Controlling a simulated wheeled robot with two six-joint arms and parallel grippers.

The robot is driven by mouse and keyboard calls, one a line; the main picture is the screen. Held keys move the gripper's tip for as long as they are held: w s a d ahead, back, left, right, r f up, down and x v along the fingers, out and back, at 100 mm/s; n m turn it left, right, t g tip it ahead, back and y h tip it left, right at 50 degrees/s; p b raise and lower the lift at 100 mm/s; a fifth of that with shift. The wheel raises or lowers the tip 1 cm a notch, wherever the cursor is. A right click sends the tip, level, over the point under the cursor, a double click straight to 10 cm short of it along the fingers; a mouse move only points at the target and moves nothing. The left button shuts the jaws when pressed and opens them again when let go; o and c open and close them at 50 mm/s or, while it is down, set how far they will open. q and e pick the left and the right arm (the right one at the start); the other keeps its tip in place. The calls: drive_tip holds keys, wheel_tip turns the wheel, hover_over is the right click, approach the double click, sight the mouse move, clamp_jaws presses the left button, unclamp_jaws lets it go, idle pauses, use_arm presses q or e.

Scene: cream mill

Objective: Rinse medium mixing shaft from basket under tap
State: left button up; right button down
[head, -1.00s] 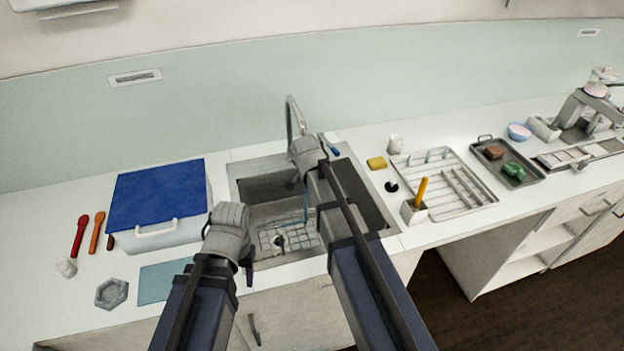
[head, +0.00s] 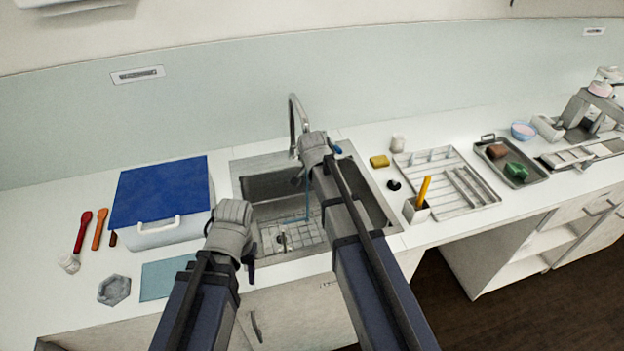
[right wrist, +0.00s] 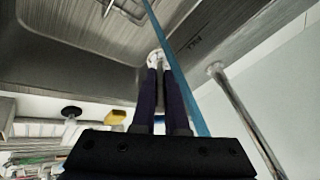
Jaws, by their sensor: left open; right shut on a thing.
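My right gripper (head: 300,182) is over the sink (head: 250,190), in front of the tap (head: 292,115). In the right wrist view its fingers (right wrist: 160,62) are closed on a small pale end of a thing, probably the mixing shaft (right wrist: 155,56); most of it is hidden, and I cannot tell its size. A thin blue water stream (right wrist: 175,70) passes close beside the fingertips; whether it touches the held thing is unclear. In the head view the stream (head: 307,205) falls into the sink. A wire basket (head: 309,234) lies there. My left gripper (head: 254,256) is open and empty at the sink's front left.
A white box with a blue lid (head: 160,192) stands left of the sink, with a blue mat (head: 168,280) in front. Right of the sink are a yellow sponge (head: 379,161), a holder (head: 416,211) with a yellow handle, and a rack (head: 470,190). The sink walls surround the right gripper.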

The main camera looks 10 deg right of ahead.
drive_tip(key=shift+a, duration=0.1)
idle(0.4)
drive_tip(key=shift+s+a, duration=0.25)
drive_tip(key=shift+a, duration=0.15)
drive_tip(key=shift+s, duration=0.1)
drive_tip(key=s+d, duration=0.3)
drive_tip(key=s, duration=0.4)
drive_tip(key=shift+d, duration=0.2)
idle(0.5)
idle(1.3)
use_arm(q)
drive_tip(key=shift+r+p, duration=0.9)
wheel_tip(320, 180, up, 2)
drive_tip(key=shift+r+p, duration=0.1)
drive_tip(key=shift+p, duration=1)
use_arm(e)
drive_tip(key=s+d+r, duration=0.2)
drive_tip(key=s+r, duration=0.2)
drive_tip(key=shift+s, duration=0.3)
